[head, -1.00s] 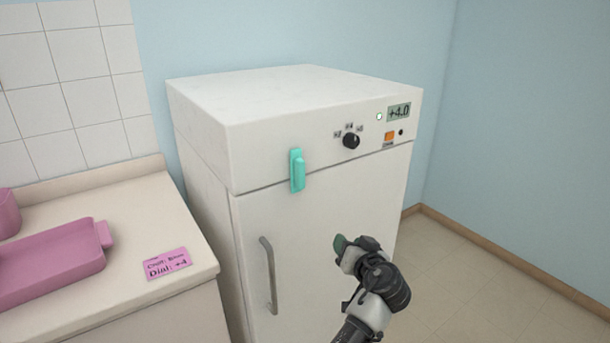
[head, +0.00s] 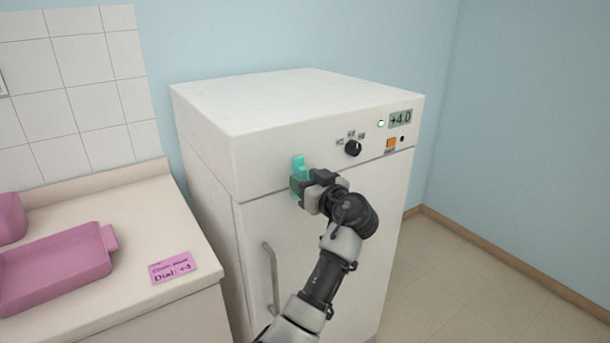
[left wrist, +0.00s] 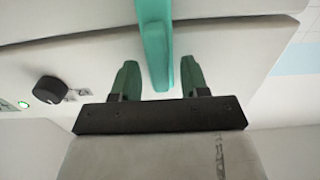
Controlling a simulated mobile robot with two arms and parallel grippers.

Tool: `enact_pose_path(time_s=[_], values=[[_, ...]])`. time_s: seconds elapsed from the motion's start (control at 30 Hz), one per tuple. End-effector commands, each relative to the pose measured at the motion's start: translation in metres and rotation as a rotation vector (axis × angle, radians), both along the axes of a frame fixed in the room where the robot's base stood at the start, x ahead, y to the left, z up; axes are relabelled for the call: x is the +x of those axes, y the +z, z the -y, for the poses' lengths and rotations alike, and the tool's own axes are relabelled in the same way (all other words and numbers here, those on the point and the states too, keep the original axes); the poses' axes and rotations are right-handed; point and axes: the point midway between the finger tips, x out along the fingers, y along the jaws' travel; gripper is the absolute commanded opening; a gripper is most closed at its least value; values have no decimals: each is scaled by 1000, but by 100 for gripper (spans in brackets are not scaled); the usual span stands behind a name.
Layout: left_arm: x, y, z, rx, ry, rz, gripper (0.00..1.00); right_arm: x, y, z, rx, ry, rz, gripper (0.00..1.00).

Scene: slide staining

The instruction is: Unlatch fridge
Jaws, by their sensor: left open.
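The white fridge (head: 225,190) stands against the wall with its door shut. A teal latch (head: 298,164) sits at the top of the door, across the seam below the control panel. My left gripper (head: 299,186) is at the latch and hides its lower part in the head view. In the left wrist view the latch (left wrist: 155,45) comes down between the two green fingers of my left gripper (left wrist: 157,82). The fingers are open, with a gap on both sides of the latch. My right gripper is not in view.
The panel has a black dial (head: 353,148), an orange button (head: 391,143) and a display (head: 401,119) reading +4.0. A counter at left holds a pink tray (head: 60,265) and a pink note (head: 173,268).

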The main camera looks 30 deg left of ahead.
Motion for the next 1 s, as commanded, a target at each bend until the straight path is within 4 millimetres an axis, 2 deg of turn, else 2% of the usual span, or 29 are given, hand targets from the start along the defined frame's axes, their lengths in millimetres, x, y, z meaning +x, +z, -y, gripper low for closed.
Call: enact_pose_path(time_s=[0.37,0.6,1.0], values=[[3,-1,-6,0,-1,0,45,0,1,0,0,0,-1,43],[2,0,-6,0,-1,0,8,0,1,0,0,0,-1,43],[3,-1,-5,32,-1,-77,8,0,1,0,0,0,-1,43]])
